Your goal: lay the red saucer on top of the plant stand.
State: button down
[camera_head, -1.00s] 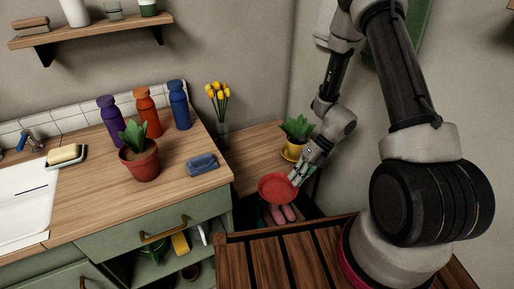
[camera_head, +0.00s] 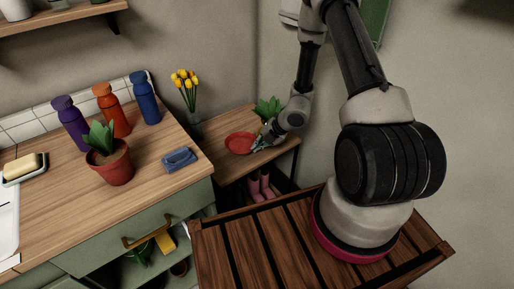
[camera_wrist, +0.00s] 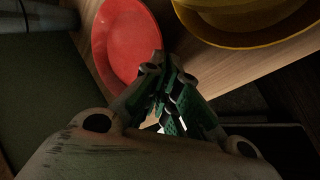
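The red saucer (camera_head: 239,143) is over the top of the low wooden plant stand (camera_head: 222,166) in the head view, left of the potted plant there. It looks level, but I cannot tell whether it touches the wood. My gripper (camera_head: 259,144) is at the saucer's right edge. In the wrist view the saucer (camera_wrist: 122,38) is at the upper left, with the stand's wood (camera_wrist: 182,52) beside it. My gripper's fingertips (camera_wrist: 163,66) are close together at the saucer's rim and look shut on it. The fingers hide part of the rim.
A yellow pot and saucer (camera_wrist: 250,25) stand close to the red saucer. A vase of yellow tulips (camera_head: 186,90) is at the stand's back left. Pink boots (camera_head: 258,187) are below. The counter (camera_head: 60,195) at left holds bottles, a potted plant and a blue item.

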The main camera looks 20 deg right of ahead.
notch_tip(320, 180, down, 2)
jog(key=c, duration=1.9)
grip_release()
